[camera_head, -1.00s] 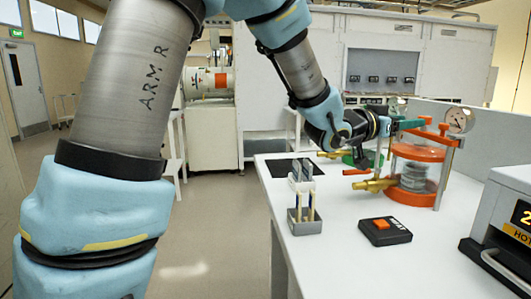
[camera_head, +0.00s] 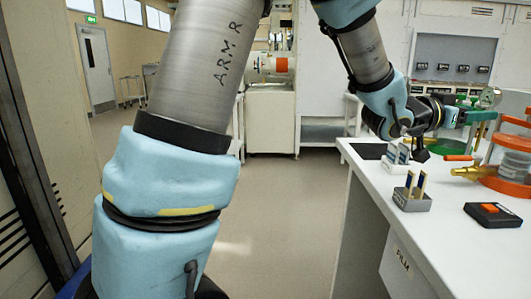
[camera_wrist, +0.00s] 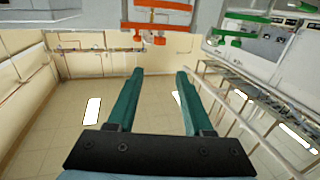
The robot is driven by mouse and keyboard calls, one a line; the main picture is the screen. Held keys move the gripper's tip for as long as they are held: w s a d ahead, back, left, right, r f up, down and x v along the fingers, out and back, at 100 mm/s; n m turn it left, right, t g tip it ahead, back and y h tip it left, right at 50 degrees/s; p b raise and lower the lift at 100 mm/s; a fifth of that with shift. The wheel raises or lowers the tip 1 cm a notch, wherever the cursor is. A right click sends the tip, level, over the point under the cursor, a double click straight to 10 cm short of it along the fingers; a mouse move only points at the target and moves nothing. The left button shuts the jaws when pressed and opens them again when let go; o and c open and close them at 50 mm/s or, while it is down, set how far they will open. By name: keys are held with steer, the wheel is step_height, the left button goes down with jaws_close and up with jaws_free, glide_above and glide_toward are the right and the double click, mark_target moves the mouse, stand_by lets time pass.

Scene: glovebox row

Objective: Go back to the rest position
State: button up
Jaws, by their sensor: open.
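My gripper (camera_head: 478,117) has dark green fingers and hangs above the white table on the right in the head view. It is close to the chambers, and I cannot tell whether it touches anything there. In the wrist view my gripper (camera_wrist: 160,74) is open, with nothing between its fingers. The arm is stretched out forward and to the right, bent at a high elbow.
The white table (camera_head: 425,240) bears a grey rack (camera_head: 412,199), a black box with an orange button (camera_head: 493,215) and an orange-rimmed chamber (camera_head: 508,160). A green-rimmed chamber (camera_head: 444,139) stands behind. A dark post (camera_head: 30,150) stands at left. The floor (camera_head: 285,220) between is clear.

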steer(key=w+a+f+n+t+y+p, duration=0.2)
steer(key=w+a+f+n+t+y, duration=0.25)
steer(key=w+a, duration=0.6)
steer(key=w+a+f+n+y+p, duration=0.15)
steer(key=a+f+y, duration=0.25)
steer(key=a, duration=0.6)
steer(key=w+a+f+n+y+p, duration=0.1)
steer(key=a+f+n+y, duration=0.25)
steer(key=a, duration=0.65)
steer(key=s+a+f+n+g+y+p, duration=0.1)
steer(key=s+a+f+n+g+y, duration=0.1)
steer(key=s+a, duration=0.5)
steer(key=s+a+f+n+g+y+p, duration=0.1)
steer(key=s+a+g, duration=0.4)
steer(key=a, duration=0.8)
steer(key=shift+s+a+f+n+y+p, duration=0.35)
steer(key=shift+s+f+n+y, duration=0.6)
steer(key=shift+y, duration=0.25)
